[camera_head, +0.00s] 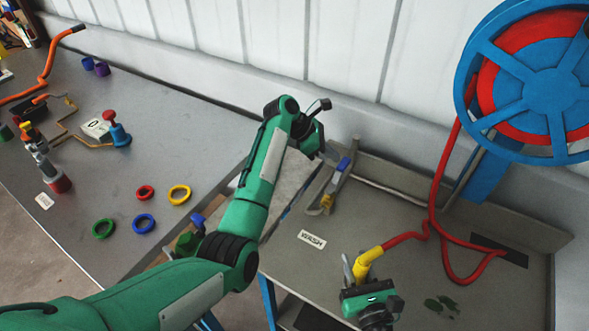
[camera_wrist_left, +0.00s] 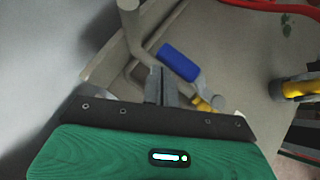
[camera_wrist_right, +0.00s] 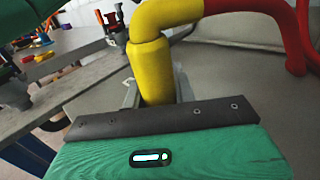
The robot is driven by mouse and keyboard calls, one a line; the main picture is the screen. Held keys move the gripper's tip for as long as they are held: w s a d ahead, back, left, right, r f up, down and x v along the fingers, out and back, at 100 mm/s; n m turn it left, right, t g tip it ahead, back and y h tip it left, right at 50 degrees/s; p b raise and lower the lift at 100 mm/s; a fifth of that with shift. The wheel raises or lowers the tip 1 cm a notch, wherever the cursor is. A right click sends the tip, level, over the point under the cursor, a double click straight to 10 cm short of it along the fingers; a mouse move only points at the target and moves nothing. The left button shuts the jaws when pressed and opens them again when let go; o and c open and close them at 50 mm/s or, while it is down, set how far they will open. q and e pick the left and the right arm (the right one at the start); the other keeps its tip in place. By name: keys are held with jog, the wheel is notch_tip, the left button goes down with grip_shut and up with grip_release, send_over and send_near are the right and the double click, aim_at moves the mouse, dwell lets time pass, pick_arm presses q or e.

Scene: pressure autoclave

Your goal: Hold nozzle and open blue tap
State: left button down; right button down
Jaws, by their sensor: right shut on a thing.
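The blue tap handle (camera_head: 344,164) sits on a grey pipe fitting at the back left of the wash sink. In the left wrist view the blue handle (camera_wrist_left: 178,62) lies just beyond and right of my left fingertips, apparently clear of them. My left gripper (camera_head: 328,153) has its fingers together, with nothing between them. The yellow nozzle (camera_head: 367,262) ends the red hose. My right gripper (camera_head: 353,271) is shut on the nozzle, with a finger on either side. The nozzle (camera_wrist_right: 150,70) stands upright between the fingers in the right wrist view.
The red hose (camera_head: 432,190) runs from a blue and red reel (camera_head: 548,90) on the wall down into the sink (camera_head: 400,215). A WASH label (camera_head: 312,239) is on the sink's surface. The grey table (camera_head: 150,90) at left holds coloured rings and valve parts.

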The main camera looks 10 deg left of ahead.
jog(key=shift+f, duration=0.1)
pick_arm(q)
jog(key=w+a+r, duration=0.4)
jog(key=a+r, duration=0.3)
jog(key=a, duration=0.3)
jog(key=shift+w, duration=0.15)
pick_arm(e)
jog(key=c, duration=1.1)
grip_release()
pick_arm(q)
jog(key=shift+a, duration=0.15)
pick_arm(e)
jog(key=shift+o, duration=0.2)
jog(key=shift+s, duration=0.1)
